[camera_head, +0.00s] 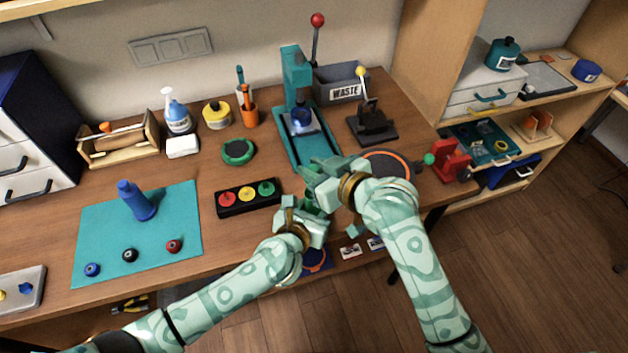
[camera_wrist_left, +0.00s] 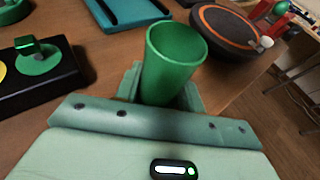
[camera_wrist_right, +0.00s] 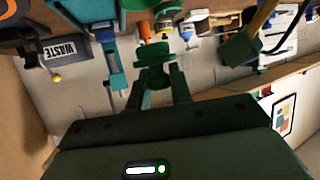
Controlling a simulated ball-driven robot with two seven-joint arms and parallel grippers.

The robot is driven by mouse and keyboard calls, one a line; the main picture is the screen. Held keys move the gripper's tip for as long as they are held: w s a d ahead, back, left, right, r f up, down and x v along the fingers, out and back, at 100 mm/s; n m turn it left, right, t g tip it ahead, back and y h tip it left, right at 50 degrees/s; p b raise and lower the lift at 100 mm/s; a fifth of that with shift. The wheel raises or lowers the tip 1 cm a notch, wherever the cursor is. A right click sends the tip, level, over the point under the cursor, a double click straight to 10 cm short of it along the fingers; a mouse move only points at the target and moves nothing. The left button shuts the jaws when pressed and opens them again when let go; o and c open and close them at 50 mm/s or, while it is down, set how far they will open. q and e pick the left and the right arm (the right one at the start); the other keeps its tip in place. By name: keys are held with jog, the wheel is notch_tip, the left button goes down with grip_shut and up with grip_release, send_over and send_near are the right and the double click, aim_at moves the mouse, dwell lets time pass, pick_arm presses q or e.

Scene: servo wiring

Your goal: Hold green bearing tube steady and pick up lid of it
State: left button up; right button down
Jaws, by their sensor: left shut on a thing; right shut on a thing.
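The green bearing tube (camera_wrist_left: 172,62) stands between the fingers of my left gripper (camera_head: 308,212), which is shut on it. Its top is open, and I see down into its hollow inside in the left wrist view. My right gripper (camera_head: 320,178) is shut on the green lid (camera_wrist_right: 155,75), a round piece with a wider disc, seen at its fingertips in the right wrist view. The lid is apart from the tube. In the head view both grippers are close together at the table's front edge, and they largely hide the tube and lid.
A black block with red, yellow and green knobs (camera_head: 248,197) lies left of the grippers. A teal press (camera_head: 298,90) stands behind them. A round black pad with an orange ring (camera_head: 402,160) lies close on the right.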

aim_at(314, 168)
notch_tip(314, 168, up, 5)
jog(key=shift+f, duration=0.1)
pick_arm(q)
jog(key=o, duration=1.1)
